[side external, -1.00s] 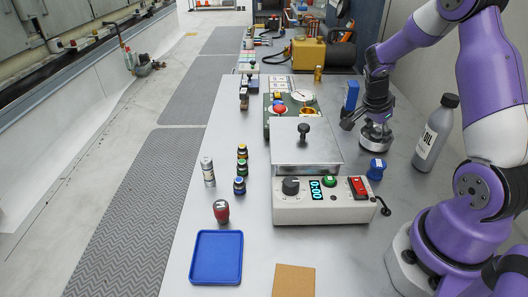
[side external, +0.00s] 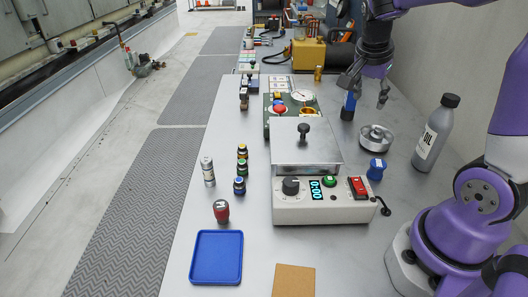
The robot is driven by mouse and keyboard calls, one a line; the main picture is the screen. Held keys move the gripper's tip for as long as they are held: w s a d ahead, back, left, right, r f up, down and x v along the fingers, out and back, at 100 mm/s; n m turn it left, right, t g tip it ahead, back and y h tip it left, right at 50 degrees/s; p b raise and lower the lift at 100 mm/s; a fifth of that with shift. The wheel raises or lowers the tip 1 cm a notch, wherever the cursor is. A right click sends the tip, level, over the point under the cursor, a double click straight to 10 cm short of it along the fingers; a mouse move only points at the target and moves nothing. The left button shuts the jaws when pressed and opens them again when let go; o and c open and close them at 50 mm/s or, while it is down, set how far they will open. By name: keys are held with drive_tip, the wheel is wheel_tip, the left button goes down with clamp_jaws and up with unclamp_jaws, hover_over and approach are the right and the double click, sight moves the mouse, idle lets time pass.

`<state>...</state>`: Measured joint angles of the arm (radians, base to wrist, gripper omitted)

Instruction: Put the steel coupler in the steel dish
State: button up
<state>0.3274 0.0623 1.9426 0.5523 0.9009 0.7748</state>
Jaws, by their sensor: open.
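The steel dish (side external: 375,147) is a low round metal dish on the right part of the bench. A small steel piece that looks like the steel coupler (side external: 375,133) shows in its middle, though its outline is too small to be sure of. My gripper (side external: 365,93) is open and empty, with its fingers spread, above and behind the dish. It is apart from the dish and the piece in it.
A blue upright object (side external: 348,108) stands close by my gripper's left finger. A grey oil bottle (side external: 436,133) stands right of the dish, and a blue knob-like piece (side external: 376,169) in front. A lidded metal box (side external: 305,147) and control unit (side external: 325,207) lie left.

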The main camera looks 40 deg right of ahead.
drive_tip(key=s+a+r+n+t+y, duration=0.1)
drive_tip(key=s+a+n+t+y, duration=0.1)
drive_tip(key=a+n, duration=0.7)
drive_tip(key=s+a+r+n+t+y, duration=0.1)
drive_tip(key=s+a+n+t+y, duration=0.1)
drive_tip(key=a+n, duration=0.7)
drive_tip(key=shift+s+r+t, duration=0.3)
drive_tip(key=shift+s+t, duration=0.25)
drive_tip(key=shift+t, duration=0.05)
